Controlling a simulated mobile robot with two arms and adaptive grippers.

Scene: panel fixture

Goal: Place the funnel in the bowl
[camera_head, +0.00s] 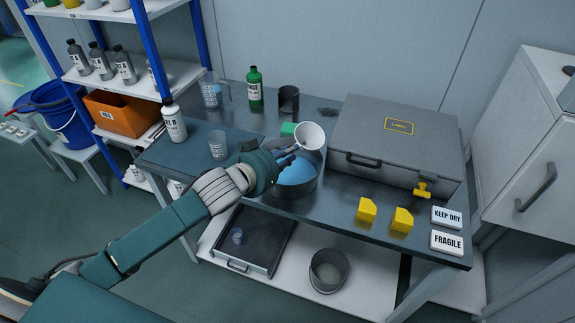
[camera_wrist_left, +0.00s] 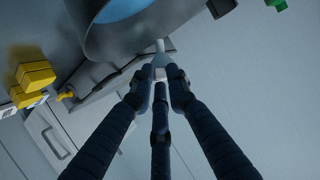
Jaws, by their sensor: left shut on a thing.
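The white funnel (camera_head: 311,136) is tilted, with its wide mouth facing up and towards the camera. My left gripper (camera_head: 287,157) is shut on the funnel's narrow part and holds it above the table, over the back edge of the bowl in the picture. The left wrist view shows the fingertips (camera_wrist_left: 162,78) closed around a pale piece of the funnel (camera_wrist_left: 160,58). The dark grey bowl (camera_head: 293,191) stands on the table with blue inside. Its wall also shows large in the left wrist view (camera_wrist_left: 130,38). My gripper hides part of its left side. My right gripper is not in view.
A grey case (camera_head: 402,137) stands right of the bowl. Yellow blocks (camera_head: 366,210) and two labelled white blocks (camera_head: 447,217) lie at the front right.

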